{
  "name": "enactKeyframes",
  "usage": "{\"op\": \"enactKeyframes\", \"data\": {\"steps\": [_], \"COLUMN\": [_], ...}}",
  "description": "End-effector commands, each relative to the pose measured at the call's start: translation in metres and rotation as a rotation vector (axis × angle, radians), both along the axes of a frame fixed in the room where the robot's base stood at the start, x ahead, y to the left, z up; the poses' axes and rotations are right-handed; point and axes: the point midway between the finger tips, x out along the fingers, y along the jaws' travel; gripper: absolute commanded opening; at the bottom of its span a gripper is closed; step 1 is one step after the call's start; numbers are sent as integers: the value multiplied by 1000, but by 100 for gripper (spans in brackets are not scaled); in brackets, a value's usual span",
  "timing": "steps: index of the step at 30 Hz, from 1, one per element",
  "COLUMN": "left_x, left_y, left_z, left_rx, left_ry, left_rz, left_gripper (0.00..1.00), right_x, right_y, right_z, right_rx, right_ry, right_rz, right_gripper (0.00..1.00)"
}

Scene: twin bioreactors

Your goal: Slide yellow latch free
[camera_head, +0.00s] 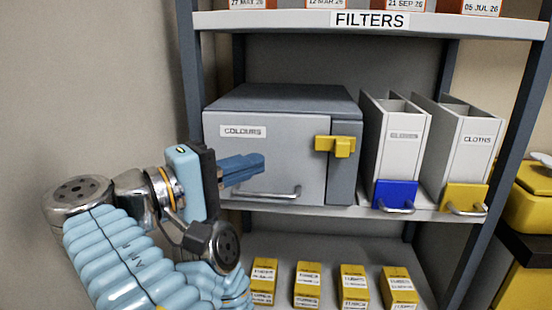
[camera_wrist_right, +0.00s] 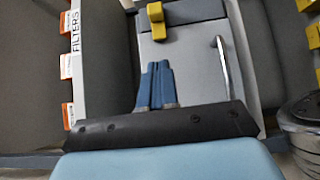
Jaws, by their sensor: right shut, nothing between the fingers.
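The yellow latch (camera_head: 335,146) sits on the right part of the front of a grey cabinet (camera_head: 285,135) labelled COLOURS, across the seam between its door and right-hand frame. It also shows at the top of the right wrist view (camera_wrist_right: 156,20). My right gripper (camera_head: 262,164) is in front of the cabinet door, left of the latch and slightly lower, with its blue fingers pointing right. Its fingers are together and empty, apart from the latch, and show in the right wrist view (camera_wrist_right: 157,66). My left gripper is not in view.
A metal bar handle (camera_head: 265,194) runs along the door's lower edge. Two white file holders (camera_head: 395,140) stand right of the cabinet, with blue and yellow front blocks. Several yellow boxes (camera_head: 308,285) stand on the shelf below. A grey upright (camera_head: 192,80) borders the shelf at left.

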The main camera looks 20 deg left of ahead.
Motion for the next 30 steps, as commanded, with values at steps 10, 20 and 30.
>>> {"op": "enactKeyframes", "data": {"steps": [10, 20, 30], "left_x": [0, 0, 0], "left_y": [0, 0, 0], "left_z": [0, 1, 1], "left_rx": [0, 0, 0], "left_ry": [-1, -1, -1], "left_rz": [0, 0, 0], "left_gripper": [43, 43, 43], "right_x": [63, 86, 88], "right_y": [-36, -75, -82], "right_z": [1, 1, 0], "right_rx": [0, -1, 0], "right_ry": [2, 0, 0], "right_rz": [-4, -1, -1], "right_gripper": [0, 0, 0]}}
